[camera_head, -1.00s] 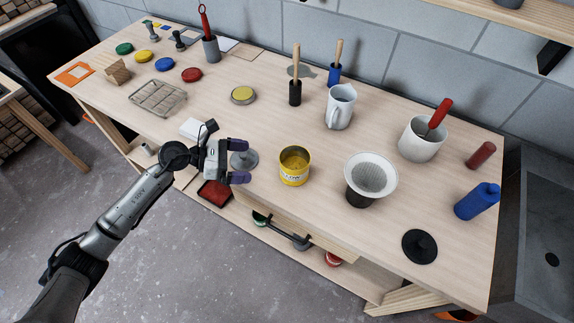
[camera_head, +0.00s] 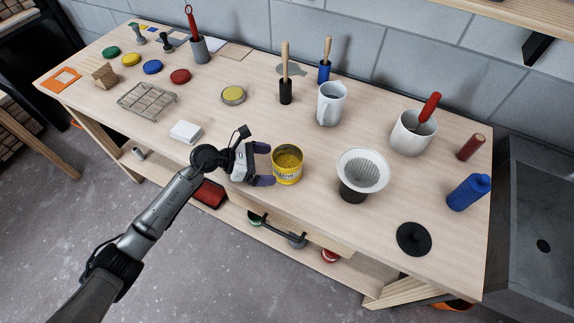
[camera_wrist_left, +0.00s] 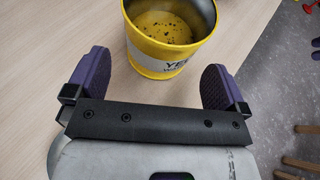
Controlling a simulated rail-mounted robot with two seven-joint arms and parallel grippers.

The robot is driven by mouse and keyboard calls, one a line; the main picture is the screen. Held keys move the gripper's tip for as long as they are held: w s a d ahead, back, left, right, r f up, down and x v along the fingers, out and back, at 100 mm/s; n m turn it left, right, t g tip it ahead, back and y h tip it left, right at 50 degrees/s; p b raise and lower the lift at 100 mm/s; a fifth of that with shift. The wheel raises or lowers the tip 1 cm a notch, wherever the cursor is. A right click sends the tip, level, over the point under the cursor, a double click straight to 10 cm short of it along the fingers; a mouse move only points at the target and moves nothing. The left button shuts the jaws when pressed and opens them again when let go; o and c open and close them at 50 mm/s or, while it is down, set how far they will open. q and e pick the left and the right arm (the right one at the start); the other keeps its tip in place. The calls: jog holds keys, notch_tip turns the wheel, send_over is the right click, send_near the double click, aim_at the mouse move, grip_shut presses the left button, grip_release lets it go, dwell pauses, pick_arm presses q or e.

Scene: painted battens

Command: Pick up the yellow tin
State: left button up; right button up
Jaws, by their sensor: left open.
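The yellow tin (camera_head: 287,166) stands upright and open on the wooden bench near its front edge, with a pale label band and yellow contents. In the left wrist view the tin (camera_wrist_left: 165,62) is just ahead of and partly between the spread purple fingertips. My left gripper (camera_head: 265,164) is open at the left side of the tin, with its fingers pointing toward it. In the left wrist view the left gripper (camera_wrist_left: 158,80) shows a gap on both sides of the tin, with no grip on it. My right gripper is not in view.
A white cone filter on a black base (camera_head: 361,177) stands right of the tin. A white pitcher (camera_head: 331,105) is behind it. A white block (camera_head: 185,132) lies left of my gripper, and a black lid (camera_head: 414,239) lies front right. Bench space behind the tin is clear.

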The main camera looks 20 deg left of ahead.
aim_at(287, 164)
pick_arm(q)
jog(key=x, duration=0.4)
jog(key=shift+d+r, duration=0.1)
jog(key=shift+c, duration=0.4)
jog(key=c, duration=0.9)
